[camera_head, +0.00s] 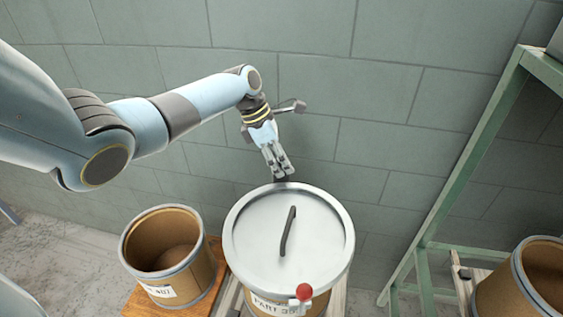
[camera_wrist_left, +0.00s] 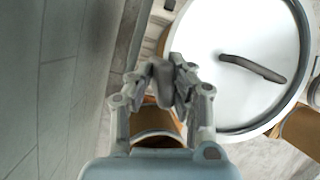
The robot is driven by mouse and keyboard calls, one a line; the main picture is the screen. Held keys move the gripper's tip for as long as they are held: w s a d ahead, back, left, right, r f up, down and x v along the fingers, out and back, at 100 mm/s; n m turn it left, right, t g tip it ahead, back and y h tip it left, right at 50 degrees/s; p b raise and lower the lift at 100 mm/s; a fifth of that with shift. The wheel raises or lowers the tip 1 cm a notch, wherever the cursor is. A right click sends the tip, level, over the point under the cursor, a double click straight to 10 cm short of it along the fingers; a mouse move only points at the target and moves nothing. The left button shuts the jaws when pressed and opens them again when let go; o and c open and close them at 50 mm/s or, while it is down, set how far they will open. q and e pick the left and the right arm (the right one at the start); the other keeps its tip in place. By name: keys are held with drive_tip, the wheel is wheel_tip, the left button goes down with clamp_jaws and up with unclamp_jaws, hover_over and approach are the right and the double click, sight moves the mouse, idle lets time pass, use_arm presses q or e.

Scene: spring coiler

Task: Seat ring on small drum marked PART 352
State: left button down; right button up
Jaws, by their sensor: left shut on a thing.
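The lidded drum (camera_head: 266,306) stands at the front middle. Its label begins PART 35; the last digit is hard to read. A pale lid (camera_head: 325,235) with a dark bar handle (camera_head: 288,231) covers its top. A grey ring (camera_head: 227,246) runs round the lid's edge, with a red knob (camera_head: 304,292) at the front; I cannot tell how fully it is seated. My left gripper (camera_head: 283,175) is at the far side of the rim, shut on a dark grey piece (camera_wrist_left: 161,73). Whether that piece joins the ring is unclear. My right gripper is not in view.
An open brown drum (camera_head: 135,257) stands on a wooden board (camera_head: 140,302) to the left. Another open drum (camera_head: 495,296) is at the far right. A green metal frame (camera_head: 455,185) rises on the right. A grey block wall (camera_head: 390,90) stands close behind the gripper.

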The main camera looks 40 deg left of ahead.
use_arm(q)
drive_tip(key=shift+f, duration=0.35)
idle(0.4)
drive_tip(key=c, duration=0.6)
unclamp_jaws()
drive_tip(key=shift+r, duration=0.1)
wheel_tip(320, 180, up, 3)
drive_tip(key=p, duration=0.3)
drive_tip(key=shift+p, duration=0.35)
drive_tip(key=shift+r, duration=4.4)
drive_tip(key=shift+s, duration=0.1)
